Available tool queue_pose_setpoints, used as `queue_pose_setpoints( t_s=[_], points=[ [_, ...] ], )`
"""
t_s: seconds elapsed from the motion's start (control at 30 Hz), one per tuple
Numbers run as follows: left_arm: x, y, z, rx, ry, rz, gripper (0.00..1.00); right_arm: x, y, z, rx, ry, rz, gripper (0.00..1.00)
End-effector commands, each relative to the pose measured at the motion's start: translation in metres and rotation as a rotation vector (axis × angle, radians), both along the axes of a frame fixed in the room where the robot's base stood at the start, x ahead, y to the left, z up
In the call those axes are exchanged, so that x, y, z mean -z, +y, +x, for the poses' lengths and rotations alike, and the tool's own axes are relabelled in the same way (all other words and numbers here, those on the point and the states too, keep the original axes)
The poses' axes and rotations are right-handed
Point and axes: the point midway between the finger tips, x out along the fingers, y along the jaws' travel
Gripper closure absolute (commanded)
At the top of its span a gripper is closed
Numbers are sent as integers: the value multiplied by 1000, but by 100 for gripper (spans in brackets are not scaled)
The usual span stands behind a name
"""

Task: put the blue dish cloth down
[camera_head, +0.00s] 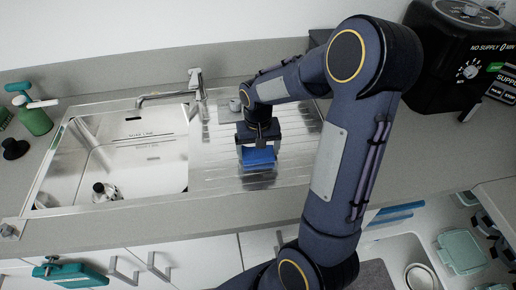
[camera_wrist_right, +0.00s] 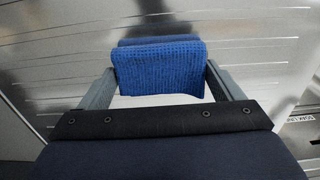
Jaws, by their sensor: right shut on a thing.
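The blue dish cloth (camera_head: 258,156) is in my right gripper (camera_head: 258,150), over the ribbed metal drainboard (camera_head: 215,178) to the right of the sink basin. In the right wrist view the cloth (camera_wrist_right: 158,68) is a folded, textured blue piece between the two grey fingers of my right gripper (camera_wrist_right: 160,85). The fingers are shut on it. I cannot tell whether the cloth's lower edge touches the drainboard. My left gripper is not in view.
The sink basin (camera_head: 150,155) with a tap (camera_head: 195,85) lies to the left. A black appliance (camera_head: 455,60) stands at the back right. A green bottle (camera_head: 36,120) stands far left. Drainboard around the cloth is mostly clear.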

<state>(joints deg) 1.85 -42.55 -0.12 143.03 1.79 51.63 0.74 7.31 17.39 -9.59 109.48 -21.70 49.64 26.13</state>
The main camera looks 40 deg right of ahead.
Motion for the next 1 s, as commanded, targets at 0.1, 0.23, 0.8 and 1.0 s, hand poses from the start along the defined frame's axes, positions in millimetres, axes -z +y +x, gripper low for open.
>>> queue_pose_setpoints(
  t_s=[0.1,0.23,0.8,1.0],
  points=[
    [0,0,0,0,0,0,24,1,0,0,0,0,0,40],
    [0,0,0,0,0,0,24,1,0,0,0,-1,0,40],
    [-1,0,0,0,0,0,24,-3,0,0,0,-2,0,0],
    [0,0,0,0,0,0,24,-37,0,1,1,-8,0,0]
  ],
)
